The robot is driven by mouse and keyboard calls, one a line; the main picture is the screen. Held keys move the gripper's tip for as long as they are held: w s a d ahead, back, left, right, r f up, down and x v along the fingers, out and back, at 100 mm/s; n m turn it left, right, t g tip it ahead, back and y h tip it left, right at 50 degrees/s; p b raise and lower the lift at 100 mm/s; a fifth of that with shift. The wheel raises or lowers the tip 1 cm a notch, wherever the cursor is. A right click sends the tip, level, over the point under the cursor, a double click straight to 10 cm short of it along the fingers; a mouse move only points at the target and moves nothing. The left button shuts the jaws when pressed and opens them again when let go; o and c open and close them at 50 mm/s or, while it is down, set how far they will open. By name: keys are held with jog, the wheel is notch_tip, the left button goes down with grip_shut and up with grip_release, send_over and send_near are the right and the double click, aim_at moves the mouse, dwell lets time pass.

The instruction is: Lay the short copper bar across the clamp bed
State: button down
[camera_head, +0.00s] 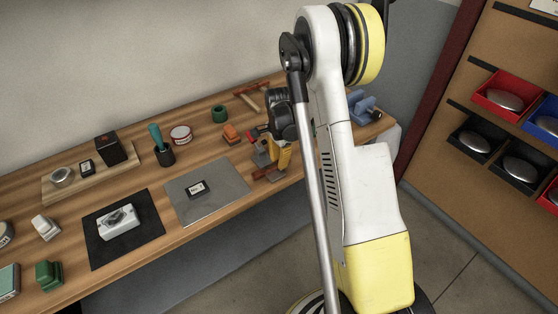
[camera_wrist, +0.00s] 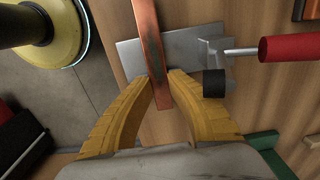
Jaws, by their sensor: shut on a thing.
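My gripper (camera_wrist: 161,77) has yellow fingers shut on the short copper bar (camera_wrist: 148,38). In the wrist view the bar runs from the top edge down between the fingertips, over the grey metal clamp bed (camera_wrist: 128,56). Whether the bar touches the bed or hangs above it I cannot tell. The clamp's red handle (camera_wrist: 290,47) and black pad (camera_wrist: 214,83) are to the right of the bar, and the pad is not over it. In the head view my gripper (camera_head: 281,158) is at the bench's front edge, partly covering the clamp (camera_head: 261,157).
A blue vise (camera_head: 363,103) stands behind my arm. A wall rack with bins (camera_head: 497,92) is at the right.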

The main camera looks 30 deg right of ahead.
jog(key=c, duration=1.3)
grip_release()
jog(key=shift+c, duration=0.2)
notch_tip(320, 180, up, 12)
